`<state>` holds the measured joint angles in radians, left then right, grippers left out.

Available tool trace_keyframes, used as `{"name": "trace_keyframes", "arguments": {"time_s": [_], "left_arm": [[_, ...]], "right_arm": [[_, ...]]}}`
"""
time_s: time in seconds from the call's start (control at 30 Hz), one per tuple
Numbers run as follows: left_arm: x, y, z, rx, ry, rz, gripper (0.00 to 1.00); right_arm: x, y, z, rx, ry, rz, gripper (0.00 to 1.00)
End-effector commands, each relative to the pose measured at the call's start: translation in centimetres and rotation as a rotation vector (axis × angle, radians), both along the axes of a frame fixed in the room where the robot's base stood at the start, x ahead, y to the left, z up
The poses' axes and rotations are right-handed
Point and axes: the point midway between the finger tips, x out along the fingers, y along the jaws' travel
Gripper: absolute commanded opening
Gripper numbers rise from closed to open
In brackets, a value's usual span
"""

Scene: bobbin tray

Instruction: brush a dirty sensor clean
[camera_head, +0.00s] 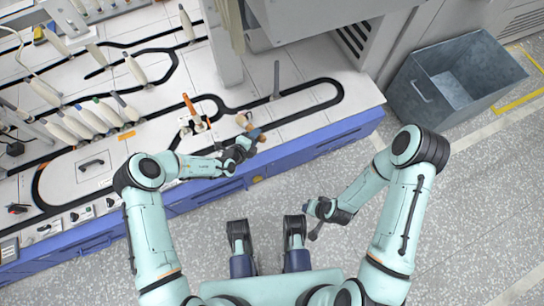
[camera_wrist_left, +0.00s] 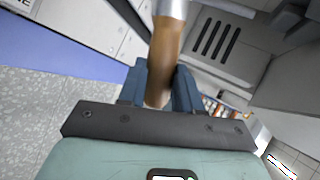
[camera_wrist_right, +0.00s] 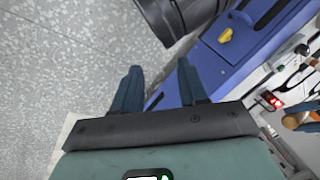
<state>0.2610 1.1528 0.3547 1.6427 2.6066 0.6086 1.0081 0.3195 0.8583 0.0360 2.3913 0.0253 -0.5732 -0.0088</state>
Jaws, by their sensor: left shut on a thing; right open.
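My left gripper (camera_head: 244,144) is shut on a brush and holds it over the front edge of the white machine deck. The brush's brown wooden handle (camera_wrist_left: 165,48) stands between the fingers in the left wrist view, with a silvery collar above it. The brush's tan head (camera_head: 243,120) points toward the deck in the head view. An upright orange piece (camera_head: 189,104) on a small white mount stands left of the brush, apart from it; I cannot tell whether it is the sensor. No dirt can be made out. My right gripper (camera_wrist_right: 160,70) is open and empty over the floor.
Several pale bobbins (camera_head: 84,118) stand at the left among black curved tracks. A grey post (camera_head: 276,80) rises from the deck right of the brush. The deck has a blue front side (camera_head: 300,150). A grey bin (camera_head: 455,80) stands at the right. The speckled floor in front is clear.

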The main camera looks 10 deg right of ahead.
Motion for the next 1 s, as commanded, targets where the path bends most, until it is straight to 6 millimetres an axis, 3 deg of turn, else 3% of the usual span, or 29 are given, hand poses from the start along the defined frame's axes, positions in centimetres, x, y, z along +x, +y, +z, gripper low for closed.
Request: {"name": "trace_keyframes", "arguments": {"time_s": [0.03,0.1,0.2,0.33,0.53,0.8,1.0], "left_arm": [[-0.9,-1.4,-2.4,-0.011,0.002,-0.001,0.03],[-1.8,-2.8,-4.6,-0.02,-0.012,-0.002,0.03],[-3.1,-4.4,-7.1,-0.027,-0.028,-0.004,0.03],[-4.2,-5.7,-9.1,-0.035,-0.044,-0.004,0.03],[-4.2,-6.0,-9.9,-0.037,-0.051,-0.004,0.03],[-1.6,-5.1,-10.0,-0.037,-0.052,-0.006,0.03],[-0.6,-4.8,-10.0,-0.037,-0.05,-0.006,0.03]], "right_arm": [[0.0,0.0,0.0,0.0,0.0,0.0,0.43],[0.0,0.0,0.0,0.0,0.0,0.0,0.43],[0.0,0.0,0.0,0.0,0.0,0.0,0.43],[0.0,0.0,0.0,0.0,0.0,0.0,0.43],[0.2,-0.2,-0.5,-0.004,-0.003,-0.004,0.43],[1.3,-1.4,-2.8,-0.029,-0.023,-0.025,0.43],[-0.7,-1.6,-4.4,-0.026,0.041,-0.027,0.43]]}}
